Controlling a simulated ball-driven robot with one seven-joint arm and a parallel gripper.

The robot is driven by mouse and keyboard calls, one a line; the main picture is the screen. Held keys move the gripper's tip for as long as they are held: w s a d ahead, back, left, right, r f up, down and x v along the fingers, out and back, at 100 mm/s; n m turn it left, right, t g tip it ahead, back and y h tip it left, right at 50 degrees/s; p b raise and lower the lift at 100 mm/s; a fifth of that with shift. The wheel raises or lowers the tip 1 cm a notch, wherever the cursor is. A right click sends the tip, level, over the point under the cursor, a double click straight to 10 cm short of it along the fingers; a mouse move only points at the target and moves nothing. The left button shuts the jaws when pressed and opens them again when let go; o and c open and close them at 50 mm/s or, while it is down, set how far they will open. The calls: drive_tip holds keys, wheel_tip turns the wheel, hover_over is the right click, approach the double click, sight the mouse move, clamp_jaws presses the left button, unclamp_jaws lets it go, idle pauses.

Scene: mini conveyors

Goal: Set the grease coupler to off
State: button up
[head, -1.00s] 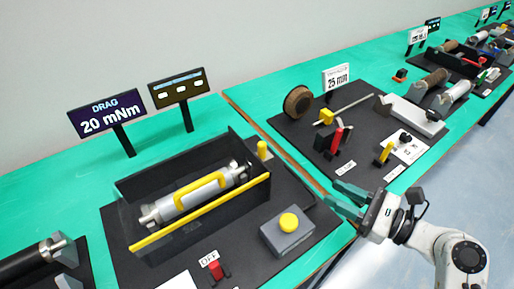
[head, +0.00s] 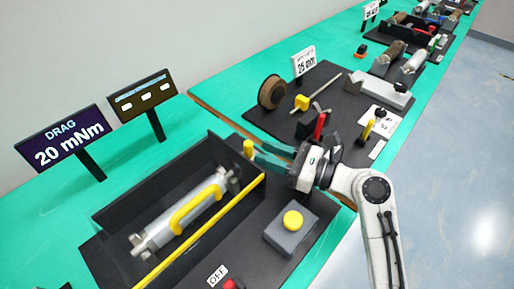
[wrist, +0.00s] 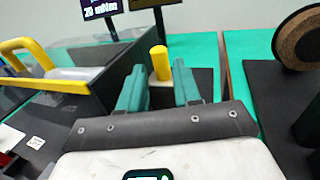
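No label reads grease coupler, so I cannot tell for certain which part it is. A short upright yellow post (head: 248,149) stands at the back right corner of the black tray; the wrist view shows it too (wrist: 160,58). My gripper (head: 262,157) is open and empty. In the wrist view its teal fingers (wrist: 159,72) lie left and right of the post, which appears in the gap or just beyond it. I see no contact. A red switch (head: 234,284) sits by an OFF label (head: 217,274) at the bottom edge, partly cut off.
The black tray (head: 110,214) holds a silver roller with a yellow handle (head: 197,207). A grey box with a yellow button (head: 292,220) is in front of my gripper. Right lies another black board with a brown wheel (head: 271,92) and red lever (head: 320,125). A DRAG 20 mNm sign (head: 67,145) stands behind.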

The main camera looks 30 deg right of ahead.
sight(249, 157)
drive_tip(key=shift+x, duration=1.6)
clamp_jaws()
